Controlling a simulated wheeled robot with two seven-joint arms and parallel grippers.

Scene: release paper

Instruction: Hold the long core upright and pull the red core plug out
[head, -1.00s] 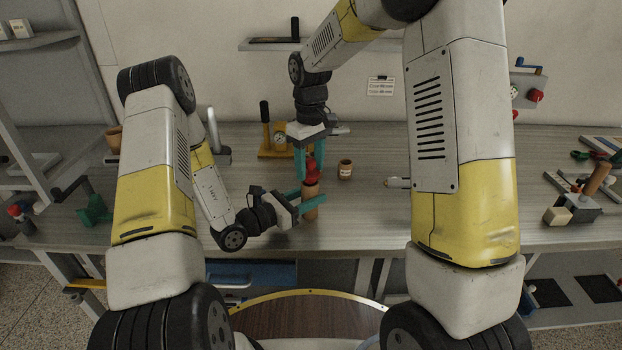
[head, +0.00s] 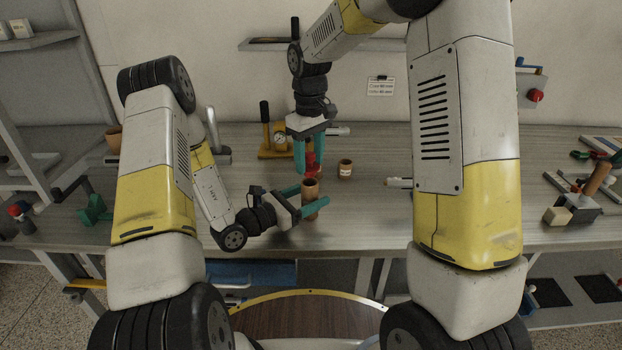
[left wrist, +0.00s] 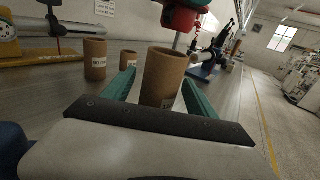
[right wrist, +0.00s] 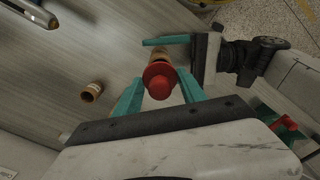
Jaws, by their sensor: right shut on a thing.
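The long core (head: 311,188), a brown cardboard tube, stands upright on the bench with its open top showing. My left gripper (head: 308,200) has its fingers on either side of it; the left wrist view shows the core (left wrist: 163,75) between them, with a narrow gap at its left side. The red core plug (head: 310,165) is above the core's mouth, apart from it. My right gripper (head: 309,158) points down and is shut on the plug, whose red round top (right wrist: 160,82) fills the right wrist view's centre.
A short labelled core (head: 345,170) stands right of the plug. A yellow device with a gauge (head: 279,140) stands behind. A clamp-like tool with a green part (head: 95,210) is at left, and a dark block with a brown rod (head: 575,207) at right. Bench between is mostly clear.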

